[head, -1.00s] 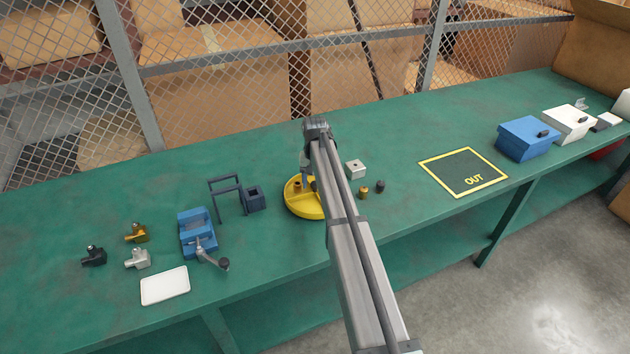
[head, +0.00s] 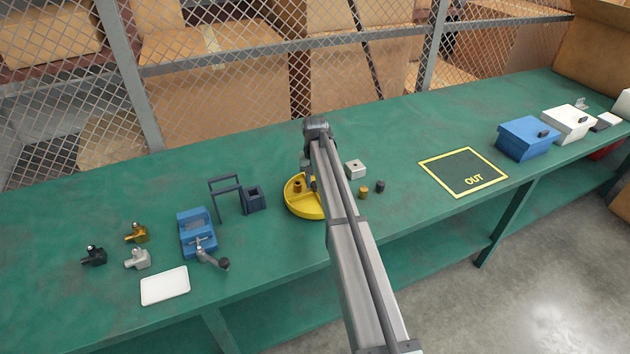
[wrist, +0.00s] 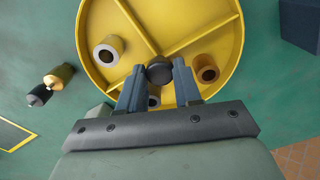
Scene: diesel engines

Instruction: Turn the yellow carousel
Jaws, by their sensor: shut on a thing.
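The yellow carousel (head: 303,206) is a round, shallow tray with dividers, on the green bench left of my arm. It fills the upper middle of the wrist view (wrist: 165,14). My gripper (wrist: 158,77) is over it, its two fingers closed on a dark round knob (wrist: 159,69) near where the dividers meet. A pale ring-like part (wrist: 107,51) lies in the left compartment, and a copper-brown one (wrist: 206,69) in the right. Another part (wrist: 154,101) shows between the fingers, mostly hidden. In the head view my arm hides the carousel's right side.
A brass cylinder (head: 363,193), a dark cylinder (head: 381,186) and a pale block (head: 355,169) stand just right of the carousel. A dark blue holder (head: 254,199) and a blue vise (head: 198,233) stand left. The OUT square (head: 463,172) is empty.

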